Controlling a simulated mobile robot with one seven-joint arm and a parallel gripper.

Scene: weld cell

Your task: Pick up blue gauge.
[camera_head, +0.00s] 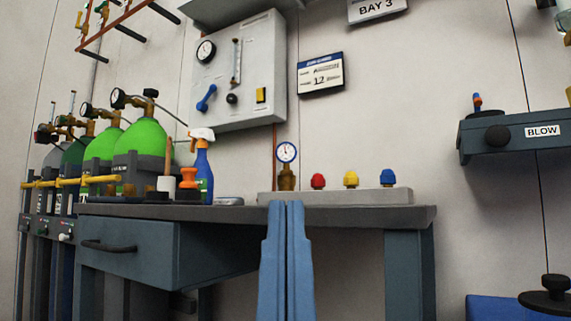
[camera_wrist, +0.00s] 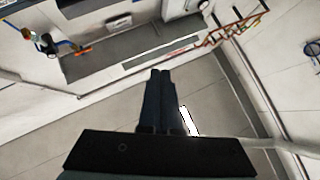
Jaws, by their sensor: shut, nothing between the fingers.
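The blue gauge (camera_head: 287,153) has a round white dial with a blue rim and a brass body below it. It stands upright at the left end of a grey strip at the back of the workbench (camera_head: 400,215) in the head view. My gripper (camera_head: 286,203) shows as two blue fingers pressed together, in front of the bench edge and below the gauge in the picture. The fingers hide part of the strip and bench edge. In the wrist view the shut fingers (camera_wrist: 161,72) have nothing between them. I cannot make out the gauge there.
Red (camera_head: 318,181), yellow (camera_head: 351,179) and blue (camera_head: 388,178) knobs stand right of the gauge. A blue spray bottle (camera_head: 202,170) and an orange item (camera_head: 188,179) stand left. Green cylinders (camera_head: 140,145) are far left. A grey wall panel (camera_head: 262,75) hangs above.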

